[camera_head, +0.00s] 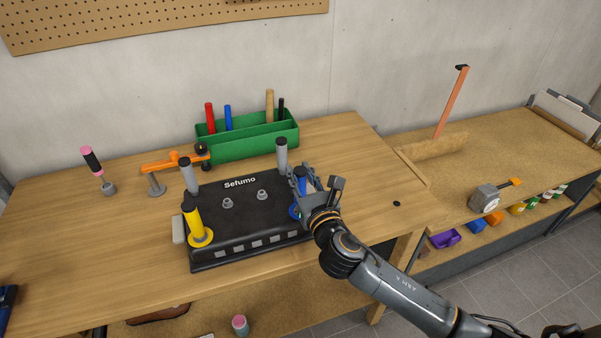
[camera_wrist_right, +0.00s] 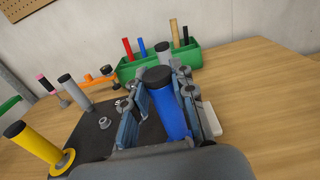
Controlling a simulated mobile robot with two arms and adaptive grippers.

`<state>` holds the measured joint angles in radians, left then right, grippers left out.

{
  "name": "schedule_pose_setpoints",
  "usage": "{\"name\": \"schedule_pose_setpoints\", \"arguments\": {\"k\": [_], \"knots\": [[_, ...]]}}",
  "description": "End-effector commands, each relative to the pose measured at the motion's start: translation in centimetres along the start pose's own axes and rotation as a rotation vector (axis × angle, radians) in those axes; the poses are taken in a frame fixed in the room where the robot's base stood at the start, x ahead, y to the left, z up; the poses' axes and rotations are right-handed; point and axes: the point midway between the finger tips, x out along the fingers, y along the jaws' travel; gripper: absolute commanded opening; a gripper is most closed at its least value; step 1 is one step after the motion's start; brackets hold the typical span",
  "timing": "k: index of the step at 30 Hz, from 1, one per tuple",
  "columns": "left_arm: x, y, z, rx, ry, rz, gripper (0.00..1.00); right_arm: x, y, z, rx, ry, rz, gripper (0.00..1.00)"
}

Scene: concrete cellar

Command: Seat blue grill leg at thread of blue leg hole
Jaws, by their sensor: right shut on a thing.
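The blue grill leg (camera_wrist_right: 166,106) has a black cap and stands roughly upright between the fingers of my right gripper (camera_head: 306,184), which is shut on it. In the head view the blue leg (camera_head: 301,183) shows partly behind the fingers. The blue leg hole (camera_head: 294,211) shows as a blue ring at the right front corner of the black grill base (camera_head: 250,205). The leg is over this ring; I cannot tell whether its lower end touches the thread. A yellow leg (camera_head: 194,222) stands in a yellow ring at the left front corner. My left gripper is not in view.
Grey legs (camera_head: 188,175) (camera_head: 281,155) stand at the back corners of the base. Behind it is a green tool box (camera_head: 245,140) with several handles. An orange clamp (camera_head: 172,162) and a screwdriver (camera_head: 94,166) are at the left. The tabletop right of my gripper is mostly clear.

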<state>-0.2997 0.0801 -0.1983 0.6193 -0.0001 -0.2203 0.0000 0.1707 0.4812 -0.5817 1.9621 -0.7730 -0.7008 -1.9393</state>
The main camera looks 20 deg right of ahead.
Motion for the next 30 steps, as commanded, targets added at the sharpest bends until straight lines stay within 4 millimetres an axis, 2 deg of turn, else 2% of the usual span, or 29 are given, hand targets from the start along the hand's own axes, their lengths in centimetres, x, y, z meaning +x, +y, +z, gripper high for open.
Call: {"name": "schedule_pose_setpoints", "arguments": {"k": [30], "knots": [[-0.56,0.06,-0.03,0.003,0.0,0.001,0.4,-0.01,-0.02,0.0,-0.001,-0.001,0.0,0.0]]}}
